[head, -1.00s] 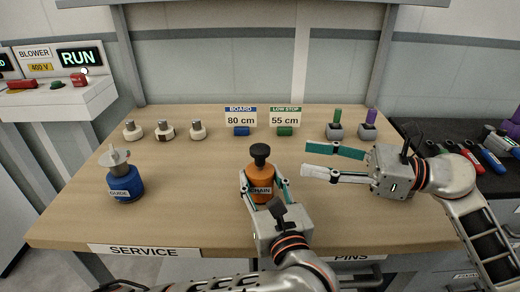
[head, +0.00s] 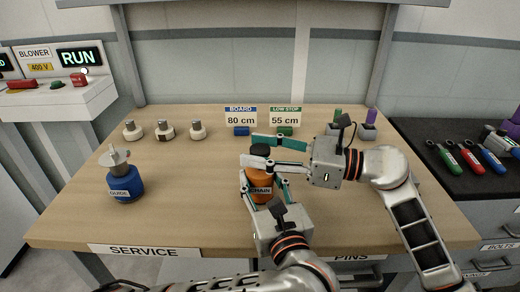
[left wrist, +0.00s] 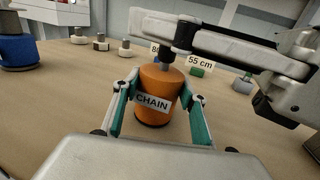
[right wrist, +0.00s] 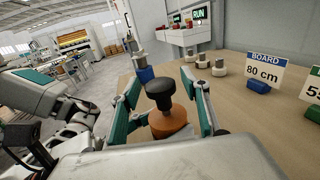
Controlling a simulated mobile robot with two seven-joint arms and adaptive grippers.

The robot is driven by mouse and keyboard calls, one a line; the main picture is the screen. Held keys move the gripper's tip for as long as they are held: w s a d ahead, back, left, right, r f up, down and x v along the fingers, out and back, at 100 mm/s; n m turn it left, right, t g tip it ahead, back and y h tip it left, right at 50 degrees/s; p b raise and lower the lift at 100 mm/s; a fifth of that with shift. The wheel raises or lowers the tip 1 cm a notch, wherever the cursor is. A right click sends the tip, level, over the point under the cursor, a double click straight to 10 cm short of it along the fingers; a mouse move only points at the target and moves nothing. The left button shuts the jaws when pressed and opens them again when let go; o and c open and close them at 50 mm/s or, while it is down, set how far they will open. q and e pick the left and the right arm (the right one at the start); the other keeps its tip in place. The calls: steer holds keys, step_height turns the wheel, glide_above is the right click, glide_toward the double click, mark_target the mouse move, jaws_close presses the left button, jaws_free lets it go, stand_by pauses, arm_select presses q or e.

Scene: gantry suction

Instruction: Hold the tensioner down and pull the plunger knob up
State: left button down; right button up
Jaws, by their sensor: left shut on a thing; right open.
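The orange tensioner labelled CHAIN (head: 261,190) stands upright at the front middle of the bench. It also shows in the left wrist view (left wrist: 159,88). My left gripper (head: 265,187) is shut around its orange body. The black plunger knob (right wrist: 160,94) sits on top of it, between the fingers of my right gripper (right wrist: 167,98) in the right wrist view. My right gripper is open, with a gap on each side of the knob. In the head view its fingers (head: 275,152) partly cover the knob.
A blue GUIDE unit (head: 124,184) stands at the left. Several small white-based knobs, two signs (head: 240,117) and green and purple pins (head: 371,116) stand along the back. A dark counter with coloured tools lies at the right. The bench's left middle is clear.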

mark_target(260, 148)
jaws_close()
steer(key=shift+r, duration=1.75)
arm_select(q)
steer(key=shift+f, duration=0.1)
arm_select(e)
steer(key=shift+d, duration=0.1)
steer(key=shift+c, duration=0.7)
jaws_free()
steer(key=shift+o, duration=0.7)
steer(key=shift+f, duration=0.1)
steer(key=v, duration=1.2)
